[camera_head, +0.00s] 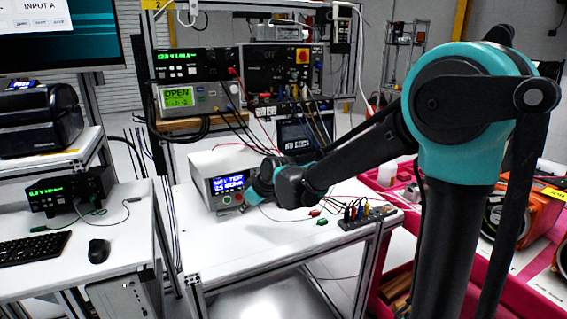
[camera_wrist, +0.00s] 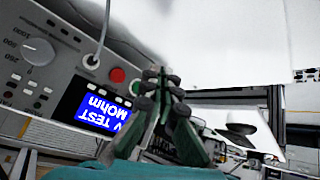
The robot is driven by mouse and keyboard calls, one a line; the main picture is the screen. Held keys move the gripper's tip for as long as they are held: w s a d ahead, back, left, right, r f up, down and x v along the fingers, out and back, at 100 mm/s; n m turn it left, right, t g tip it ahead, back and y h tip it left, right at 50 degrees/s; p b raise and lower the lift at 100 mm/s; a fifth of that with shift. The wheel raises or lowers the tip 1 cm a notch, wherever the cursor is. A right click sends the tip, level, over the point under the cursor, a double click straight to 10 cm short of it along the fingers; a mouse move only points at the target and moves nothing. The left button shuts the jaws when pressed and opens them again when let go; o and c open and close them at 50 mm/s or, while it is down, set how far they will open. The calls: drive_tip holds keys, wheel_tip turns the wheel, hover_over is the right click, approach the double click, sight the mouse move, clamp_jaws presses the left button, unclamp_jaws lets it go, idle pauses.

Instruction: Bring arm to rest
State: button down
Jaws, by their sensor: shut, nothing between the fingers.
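My arm (camera_head: 350,155) reaches from the right across the white bench (camera_head: 240,260), with its wrist beside a white tester (camera_head: 212,165). The tester has a lit blue screen and small buttons. In the wrist view its panel (camera_wrist: 40,85) is upside down, with a grey dial, a red button (camera_wrist: 118,75) and the blue screen. My gripper (camera_wrist: 162,85) shows there with its dark fingers together and nothing between them, just right of the red button. Whether a finger touches the panel, I cannot tell. In the head view the wrist hides the fingertips.
Coloured test leads and a dark terminal strip (camera_head: 367,217) lie at the bench's right front. Racked instruments (camera_head: 195,65) with hanging cables stand behind. A pink cart (camera_head: 520,260) is at right. A keyboard (camera_head: 33,248) and mouse (camera_head: 98,251) lie on the left desk. The bench's front is clear.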

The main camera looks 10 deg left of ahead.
drive_tip(key=d+m, duration=0.1)
drive_tip(key=d, duration=0.4)
drive_tip(key=d+f+m+h, duration=0.1)
drive_tip(key=d, duration=0.4)
drive_tip(key=s+d+f+m+h, duration=0.1)
drive_tip(key=d+m, duration=0.1)
drive_tip(key=d, duration=0.3)
drive_tip(key=shift+d+f+t, duration=0.1)
drive_tip(key=shift+d+t, duration=0.1)
drive_tip(key=shift+t, duration=0.1)
drive_tip(key=s+d+f+m+h, duration=0.1)
drive_tip(key=s+d+f+m, duration=0.2)
drive_tip(key=s+d, duration=0.2)
drive_tip(key=s+d+f+m+h, duration=0.2)
drive_tip(key=s+d, duration=0.4)
drive_tip(key=d, duration=0.6)
drive_tip(key=s+d+f+m+g+h, duration=0.1)
drive_tip(key=s+d+f+m, duration=0.3)
drive_tip(key=d, duration=0.5)
drive_tip(key=shift+s+m+h, duration=0.3)
drive_tip(key=shift+s+m, duration=0.2)
drive_tip(key=shift+s, duration=0.25)
